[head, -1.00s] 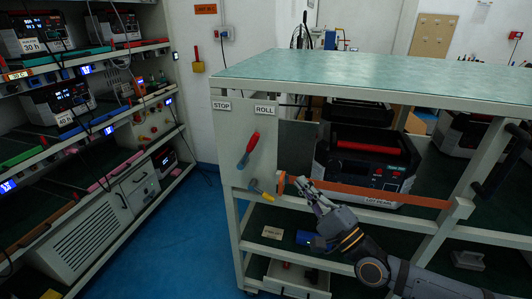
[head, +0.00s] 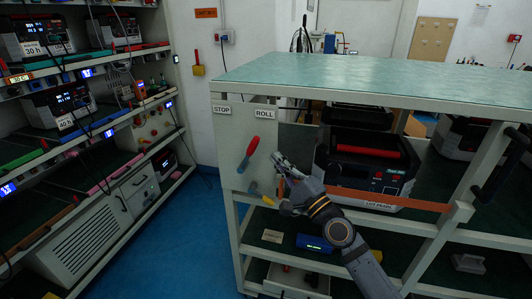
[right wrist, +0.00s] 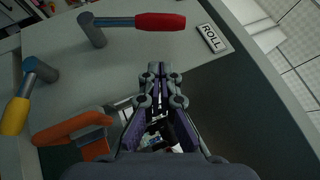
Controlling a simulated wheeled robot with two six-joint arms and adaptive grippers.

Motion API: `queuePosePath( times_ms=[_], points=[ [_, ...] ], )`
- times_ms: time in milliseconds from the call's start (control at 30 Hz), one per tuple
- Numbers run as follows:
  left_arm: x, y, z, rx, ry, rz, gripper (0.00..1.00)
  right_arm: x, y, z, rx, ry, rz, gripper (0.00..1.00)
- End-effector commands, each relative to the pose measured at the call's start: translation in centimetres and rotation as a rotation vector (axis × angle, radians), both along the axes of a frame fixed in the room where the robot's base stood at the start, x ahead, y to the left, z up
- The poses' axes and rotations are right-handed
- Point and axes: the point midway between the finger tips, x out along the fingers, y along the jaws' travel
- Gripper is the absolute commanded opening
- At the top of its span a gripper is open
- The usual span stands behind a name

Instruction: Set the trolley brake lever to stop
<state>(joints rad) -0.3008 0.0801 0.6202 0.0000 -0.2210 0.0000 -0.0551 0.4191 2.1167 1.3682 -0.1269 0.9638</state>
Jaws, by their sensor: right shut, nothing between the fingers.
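The brake lever (head: 249,152) has a red handle and a grey shaft on the trolley's pale end panel (head: 229,135). It leans up and right, toward the ROLL label (head: 264,114); the STOP label (head: 221,109) is at upper left. The lever also shows in the right wrist view (right wrist: 158,21), near the ROLL label (right wrist: 211,38). My right gripper (head: 276,159) is shut and empty, just right of the lever and apart from it. Its fingertips (right wrist: 160,72) also show in the right wrist view. My left gripper is not in view.
A yellow-handled lever (head: 262,198) sits lower on the panel, close to my right gripper. An orange bar (head: 395,198) crosses the trolley front before a black-and-grey unit (head: 350,165). The rack (head: 115,118) stands left across clear blue floor (head: 190,235).

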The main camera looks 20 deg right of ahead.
Motion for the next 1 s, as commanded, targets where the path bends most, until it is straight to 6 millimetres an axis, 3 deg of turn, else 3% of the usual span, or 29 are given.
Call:
queuePosePath(
  times_ms=[100,333,767,1000],
  points=[
    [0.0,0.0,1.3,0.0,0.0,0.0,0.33,0.6,1.4,1.1,0.007,-0.001,-0.001,0.0],
    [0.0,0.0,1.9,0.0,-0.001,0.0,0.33,1.3,3.1,1.7,0.002,0.0,-0.001,0.0],
    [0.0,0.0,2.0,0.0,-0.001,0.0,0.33,1.3,3.4,1.7,-0.001,0.001,-0.001,0.0],
    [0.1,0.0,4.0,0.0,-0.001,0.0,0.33,1.5,3.6,2.4,-0.036,0.025,-0.001,0.0]
  ],
)
